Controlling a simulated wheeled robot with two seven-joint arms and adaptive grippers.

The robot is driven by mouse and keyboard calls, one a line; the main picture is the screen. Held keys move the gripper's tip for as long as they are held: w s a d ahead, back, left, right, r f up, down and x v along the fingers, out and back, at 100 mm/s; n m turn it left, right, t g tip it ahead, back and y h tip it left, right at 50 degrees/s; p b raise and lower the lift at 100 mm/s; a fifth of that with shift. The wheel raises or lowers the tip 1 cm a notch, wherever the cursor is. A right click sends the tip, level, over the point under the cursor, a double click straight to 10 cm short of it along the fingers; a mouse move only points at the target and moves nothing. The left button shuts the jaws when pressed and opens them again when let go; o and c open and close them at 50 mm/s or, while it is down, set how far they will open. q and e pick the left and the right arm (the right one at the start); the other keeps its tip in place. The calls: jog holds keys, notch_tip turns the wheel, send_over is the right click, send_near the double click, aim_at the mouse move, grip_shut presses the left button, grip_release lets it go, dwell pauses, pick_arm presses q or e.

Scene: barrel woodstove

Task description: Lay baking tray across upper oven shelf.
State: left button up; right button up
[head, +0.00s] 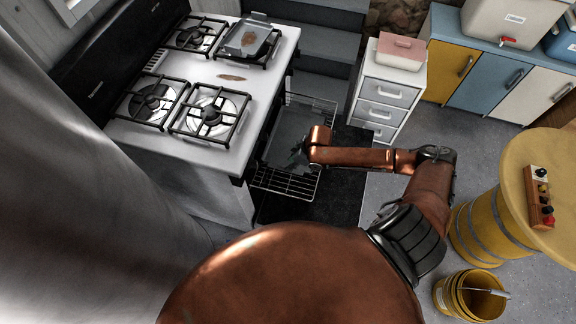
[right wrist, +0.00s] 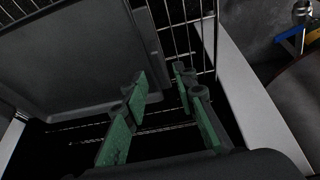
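The dark grey baking tray (head: 290,131) lies on a wire shelf (head: 285,184) that sticks out of the oven front; wires show around the tray. In the right wrist view the tray (right wrist: 75,60) fills the upper left, its raised rim beside the shelf wires (right wrist: 183,40). My right gripper (head: 301,158) is over the tray's front part in the head view. In the wrist view its green-padded fingers (right wrist: 162,112) are apart, with nothing between them, close to the tray's near right corner. My left gripper is out of view.
The white stove (head: 228,75) has several burners and a small pan (head: 248,40) on top. A drawer unit (head: 388,100) stands right of the oven. A yellow barrel table (head: 548,190) and a bucket (head: 468,296) are at right. Floor between is clear.

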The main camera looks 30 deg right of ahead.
jog(key=p+v, duration=0.1)
jog(key=v, duration=0.5)
jog(key=shift+r, duration=0.4)
jog(key=shift+s, duration=0.1)
